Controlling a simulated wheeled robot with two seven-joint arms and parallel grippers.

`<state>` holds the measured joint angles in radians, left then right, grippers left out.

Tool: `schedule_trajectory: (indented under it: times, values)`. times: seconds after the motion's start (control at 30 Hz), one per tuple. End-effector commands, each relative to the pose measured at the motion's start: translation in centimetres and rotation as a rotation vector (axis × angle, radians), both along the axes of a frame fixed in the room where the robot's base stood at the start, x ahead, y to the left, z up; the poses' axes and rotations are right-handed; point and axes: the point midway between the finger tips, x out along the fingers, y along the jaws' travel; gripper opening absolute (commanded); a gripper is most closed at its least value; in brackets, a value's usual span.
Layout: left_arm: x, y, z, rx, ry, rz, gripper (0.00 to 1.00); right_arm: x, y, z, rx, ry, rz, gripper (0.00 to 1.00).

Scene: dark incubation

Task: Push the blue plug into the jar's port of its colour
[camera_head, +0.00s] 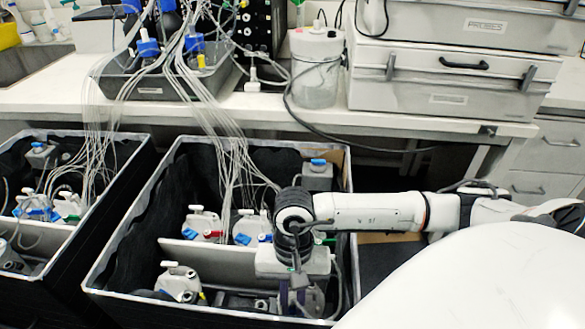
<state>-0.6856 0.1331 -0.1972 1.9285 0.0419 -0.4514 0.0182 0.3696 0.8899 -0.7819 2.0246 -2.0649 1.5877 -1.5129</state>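My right arm reaches in from the right over the middle crate (122,225). Its gripper (298,302) points down into the front right of that crate; its fingers are small and dark, so I cannot tell whether they are open or hold a plug. Jars with white tops stand in the crate: one (178,281) at the front left, one (203,224) with red and blue parts, and one (250,227) with a blue part. Another jar (317,177) with a blue piece on top stands at the back right. I cannot single out a loose blue plug. My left gripper is not in view.
Many thin tubes (228,150) hang from the bench into the middle crate, left of my arm. A pale divider (215,256) crosses this crate. A second crate (75,137) stands at the left. The bench (235,108) behind carries a tray, a white-lidded container and cases.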

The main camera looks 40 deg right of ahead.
Motion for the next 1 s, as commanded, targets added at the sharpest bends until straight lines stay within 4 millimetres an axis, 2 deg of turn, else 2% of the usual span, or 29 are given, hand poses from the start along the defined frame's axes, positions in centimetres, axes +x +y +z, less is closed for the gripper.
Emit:
schedule_trajectory:
  times: [0.03,0.1,0.5,0.57,0.63,0.8,1.0]
  values:
    - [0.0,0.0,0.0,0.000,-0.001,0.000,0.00,0.0,0.0,0.0,-0.001,0.001,0.000,0.22]
    - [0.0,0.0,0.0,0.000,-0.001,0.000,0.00,0.0,0.0,0.0,-0.001,0.001,0.000,0.32]
    - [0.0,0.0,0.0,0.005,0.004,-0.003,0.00,0.0,0.0,0.0,-0.001,0.001,0.000,0.32]
    - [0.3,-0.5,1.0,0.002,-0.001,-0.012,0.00,0.0,0.0,0.0,-0.001,0.001,0.000,0.32]
    - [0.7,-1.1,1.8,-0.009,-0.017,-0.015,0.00,0.4,-0.3,1.6,-0.001,-0.006,-0.001,0.32]
    - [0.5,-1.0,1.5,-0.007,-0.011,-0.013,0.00,0.9,-0.8,5.3,-0.002,-0.006,-0.001,0.32]
    - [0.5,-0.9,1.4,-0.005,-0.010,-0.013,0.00,1.3,-1.3,8.6,-0.001,-0.004,0.000,0.32]
